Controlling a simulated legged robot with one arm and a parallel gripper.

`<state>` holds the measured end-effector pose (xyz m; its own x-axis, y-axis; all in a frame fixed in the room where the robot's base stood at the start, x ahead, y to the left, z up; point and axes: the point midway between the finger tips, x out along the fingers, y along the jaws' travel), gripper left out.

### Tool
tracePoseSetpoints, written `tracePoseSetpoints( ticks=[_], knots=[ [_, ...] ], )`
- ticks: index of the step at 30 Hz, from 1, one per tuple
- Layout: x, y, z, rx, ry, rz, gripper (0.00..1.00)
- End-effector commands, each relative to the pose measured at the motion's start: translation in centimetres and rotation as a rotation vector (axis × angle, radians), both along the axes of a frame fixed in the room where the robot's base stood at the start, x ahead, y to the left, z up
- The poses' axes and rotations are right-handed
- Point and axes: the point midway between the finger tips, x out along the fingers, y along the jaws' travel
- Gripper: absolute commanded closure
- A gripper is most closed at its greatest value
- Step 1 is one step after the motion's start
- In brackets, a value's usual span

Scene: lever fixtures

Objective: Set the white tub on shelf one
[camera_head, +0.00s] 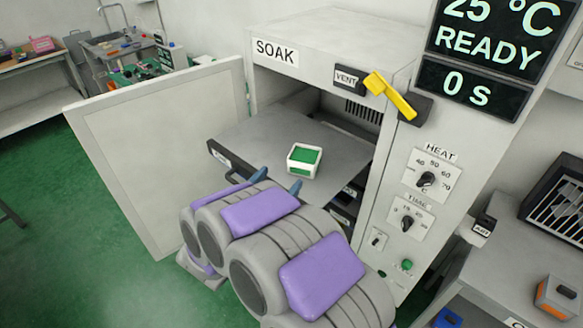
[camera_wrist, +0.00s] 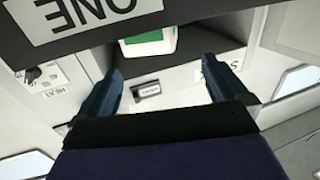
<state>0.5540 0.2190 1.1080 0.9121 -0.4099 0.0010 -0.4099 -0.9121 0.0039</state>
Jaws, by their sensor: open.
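The white tub (camera_head: 303,171), square with green inside, stands upright on a pulled-out grey shelf (camera_head: 262,142) of the SOAK cabinet. In the wrist view the tub (camera_wrist: 160,46) is partly cut off at the top. A dark shelf front with an upside-down ONE label (camera_wrist: 85,15) crosses that view's top left. My gripper (camera_head: 278,181) is open and empty, its blue fingertips close to the tub on the near side, apart from it as far as I can see. In the wrist view the fingers (camera_wrist: 162,68) are spread, with the tub beyond them.
The cabinet door (camera_head: 155,150) stands wide open at left. A yellow vent lever (camera_head: 390,97) sticks out at the upper right of the opening. The control panel with HEAT (camera_head: 427,180) and TIME knobs is right of the shelf. Another shelf shows below.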

Motion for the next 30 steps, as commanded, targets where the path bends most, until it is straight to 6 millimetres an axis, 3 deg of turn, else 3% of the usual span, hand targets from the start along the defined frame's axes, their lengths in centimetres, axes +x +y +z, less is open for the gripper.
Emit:
tracePoseSetpoints(
  ticks=[7, 17, 23, 30],
  knots=[
    [-2.8, 0.3, 0.2, 0.008, 0.002, 0.002, 0.0],
    [-3.5, 1.1, 0.0, 0.003, 0.001, 0.001, 0.0],
    [-2.7, 1.5, -0.1, 0.048, 0.03, 0.029, 0.0],
    [0.2, 2.7, 1.0, 0.31, 0.208, 0.243, 0.0]
  ],
)
